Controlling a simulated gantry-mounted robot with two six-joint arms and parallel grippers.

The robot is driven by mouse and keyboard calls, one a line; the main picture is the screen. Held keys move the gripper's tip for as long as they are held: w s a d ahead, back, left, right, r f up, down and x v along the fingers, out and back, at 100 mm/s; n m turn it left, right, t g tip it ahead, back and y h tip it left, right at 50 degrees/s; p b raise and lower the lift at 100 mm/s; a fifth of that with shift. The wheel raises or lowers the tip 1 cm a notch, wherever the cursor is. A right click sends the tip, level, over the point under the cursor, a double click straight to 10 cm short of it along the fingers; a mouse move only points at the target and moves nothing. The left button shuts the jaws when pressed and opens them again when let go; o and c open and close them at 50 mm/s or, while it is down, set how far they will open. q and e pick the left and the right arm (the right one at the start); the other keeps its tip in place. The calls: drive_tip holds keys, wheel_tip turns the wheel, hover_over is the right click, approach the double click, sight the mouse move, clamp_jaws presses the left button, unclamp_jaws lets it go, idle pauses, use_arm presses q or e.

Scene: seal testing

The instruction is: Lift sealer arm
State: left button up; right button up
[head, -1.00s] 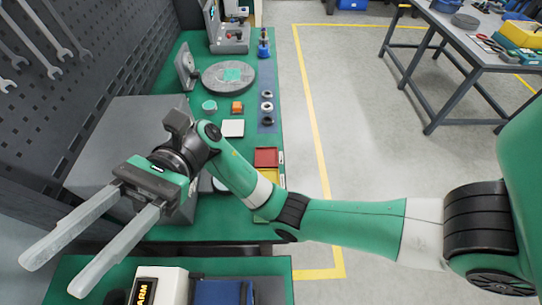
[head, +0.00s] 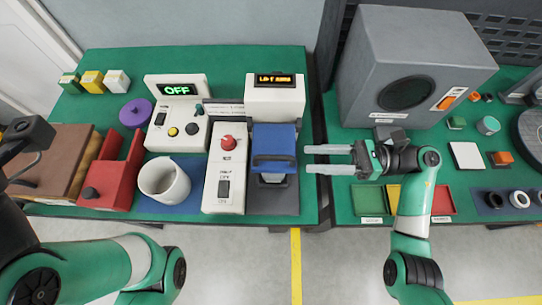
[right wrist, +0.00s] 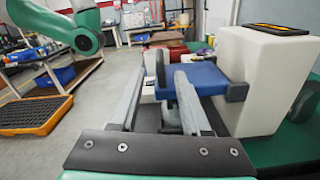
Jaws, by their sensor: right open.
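The sealer has a white box (head: 275,97) with a lit display that seems to read LIFT ARM. Its blue arm (head: 273,140) reaches forward over a grey base and has a dark handle (head: 274,162) at its front. My right gripper (head: 309,160) is open and empty, its two fingers pointing left, tips just right of the blue arm and apart from it in the head view. In the right wrist view the blue arm (right wrist: 205,78) lies just beyond the fingertips (right wrist: 170,84). My left arm shows at the left edge, but its jaws are out of frame.
A white switch unit (head: 226,170) stands left of the sealer, with a white cup (head: 163,181) and a red holder (head: 108,185) further left. A large grey box (head: 410,60) and coloured trays (head: 368,200) stand right. A gap separates the green benches.

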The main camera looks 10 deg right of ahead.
sight(261, 157)
drive_tip(key=a, duration=0.3)
drive_tip(key=w+a, duration=0.1)
drive_tip(key=a, duration=0.6)
drive_tip(key=shift+w+a+b, duration=0.15)
drive_tip(key=shift+w+b, duration=0.05)
drive_tip(key=shift+b, duration=0.1)
drive_tip(key=shift+c, duration=0.2)
clamp_jaws()
idle(0.6)
